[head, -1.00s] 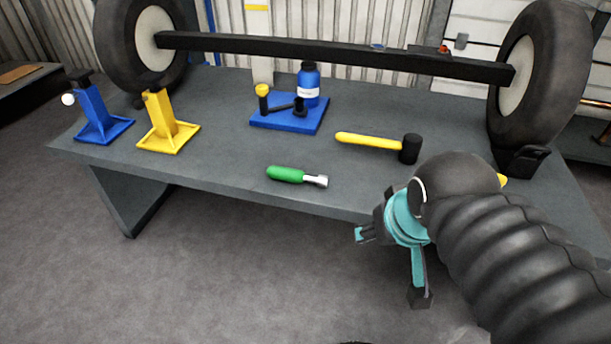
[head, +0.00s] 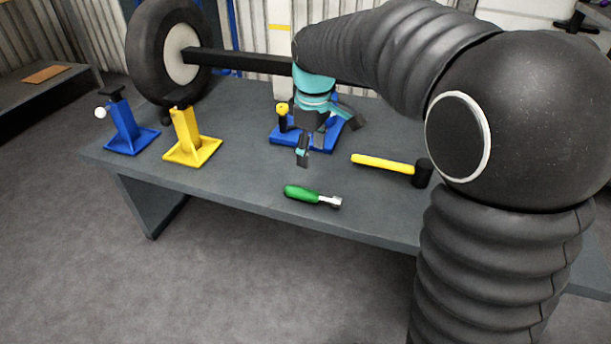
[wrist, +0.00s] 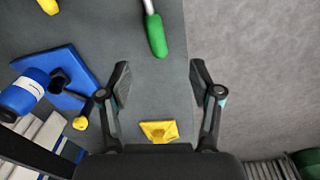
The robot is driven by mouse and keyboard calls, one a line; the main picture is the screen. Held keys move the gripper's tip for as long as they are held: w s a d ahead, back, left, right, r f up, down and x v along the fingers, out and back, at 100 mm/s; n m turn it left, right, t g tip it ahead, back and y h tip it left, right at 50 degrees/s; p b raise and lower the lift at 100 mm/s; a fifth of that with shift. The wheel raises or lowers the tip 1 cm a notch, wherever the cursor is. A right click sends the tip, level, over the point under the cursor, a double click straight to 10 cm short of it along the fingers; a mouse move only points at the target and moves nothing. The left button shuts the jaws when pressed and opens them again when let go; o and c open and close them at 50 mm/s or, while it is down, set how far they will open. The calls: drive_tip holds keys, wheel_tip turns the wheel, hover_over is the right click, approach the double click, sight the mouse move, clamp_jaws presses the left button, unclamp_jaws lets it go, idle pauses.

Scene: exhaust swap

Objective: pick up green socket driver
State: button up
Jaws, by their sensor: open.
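The green socket driver (head: 312,196) lies flat near the front edge of the grey workbench (head: 240,180), its green handle to the left and its metal socket end to the right. In the wrist view its green handle (wrist: 157,36) shows at the top, beyond my fingertips and between their lines. My gripper (head: 330,140) is open and empty. It hangs above the bench, behind the driver in the head view, in front of the blue tray.
A blue stand (head: 124,128) and a yellow stand (head: 188,138) are at the left. A yellow-handled mallet (head: 385,163) lies right of the driver. The blue tray (head: 285,140) is partly hidden by my gripper. A wheel (head: 150,50) on a black bar stands behind.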

drive_tip(key=w+a+f+n, duration=0.2)
drive_tip(key=w+a, duration=0.1)
hover_over(298, 188)
drive_tip(key=shift+g, duration=0.4)
drive_tip(key=f, duration=0.8)
drive_tip(key=shift+a+f, duration=0.2)
drive_tip(key=shift+d+f, duration=0.15)
drive_tip(key=shift+f, duration=2.55)
clamp_jaws()
